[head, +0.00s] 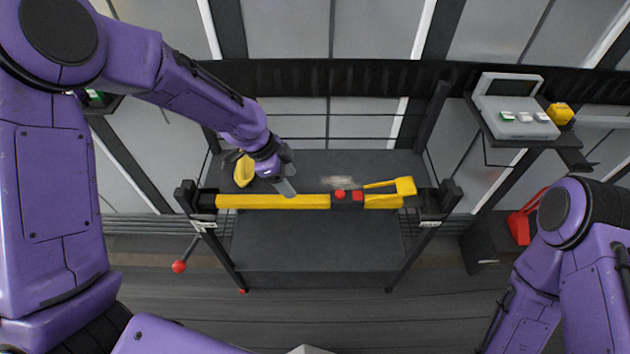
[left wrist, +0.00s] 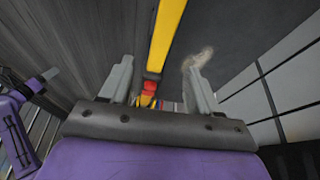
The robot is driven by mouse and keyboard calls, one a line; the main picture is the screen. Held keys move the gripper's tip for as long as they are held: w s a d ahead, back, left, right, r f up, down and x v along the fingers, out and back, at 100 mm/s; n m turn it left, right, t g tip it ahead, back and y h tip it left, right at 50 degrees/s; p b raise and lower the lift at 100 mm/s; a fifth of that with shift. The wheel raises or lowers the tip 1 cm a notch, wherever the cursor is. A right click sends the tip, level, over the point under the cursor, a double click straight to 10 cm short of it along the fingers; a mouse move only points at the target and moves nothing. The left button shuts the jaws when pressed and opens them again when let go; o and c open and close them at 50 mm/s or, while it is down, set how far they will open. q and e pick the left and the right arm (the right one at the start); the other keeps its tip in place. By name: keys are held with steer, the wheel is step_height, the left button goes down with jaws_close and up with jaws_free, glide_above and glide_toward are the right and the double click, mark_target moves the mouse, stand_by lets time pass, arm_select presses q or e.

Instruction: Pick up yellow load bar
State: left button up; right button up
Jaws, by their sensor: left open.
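The yellow load bar (head: 272,202) lies level across a black frame, its ends at the two side posts. My left gripper (head: 287,187) is over the left half of the bar, pointing down. In the left wrist view the bar (left wrist: 165,38) runs between the two open fingers (left wrist: 158,85), and nothing is gripped. Whether the fingers are level with the bar or above it I cannot tell. My right gripper is not in view; only my right arm shows at the right.
A dark platform (head: 315,245) sits under the bar. A red-knobbed lever (head: 179,266) sticks out at the lower left. A yellow object (head: 244,171) is behind the bar. A shelf at right holds a grey device (head: 514,118) and a yellow box (head: 560,113). A red object (head: 521,227) stands below.

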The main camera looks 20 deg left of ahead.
mark_target(306, 199)
arm_select(q)
steer(key=shift+w+d+f, duration=0.25)
steer(key=shift+w+f, duration=0.2)
steer(key=shift+w+d+f, duration=0.2)
steer(key=shift+w+f, duration=0.25)
steer(key=shift+s+d+f+p, duration=0.2)
steer(key=shift+s+d+f, duration=0.05)
steer(key=shift+f, duration=0.25)
steer(key=shift+s+d+f+p, duration=0.15)
steer(key=shift+s+d+f, duration=0.05)
steer(key=shift+f, duration=0.25)
steer(key=shift+s+d+f, duration=0.2)
steer(key=x, duration=0.1)
steer(key=p+x, duration=0.1)
steer(key=x, duration=0.1)
steer(key=p+x, duration=0.1)
steer(key=x, duration=0.1)
steer(key=shift+w+f, duration=0.2)
steer(key=shift+w, duration=0.1)
steer(key=shift+s, duration=0.2)
steer(key=shift+r, duration=0.1)
jaws_close()
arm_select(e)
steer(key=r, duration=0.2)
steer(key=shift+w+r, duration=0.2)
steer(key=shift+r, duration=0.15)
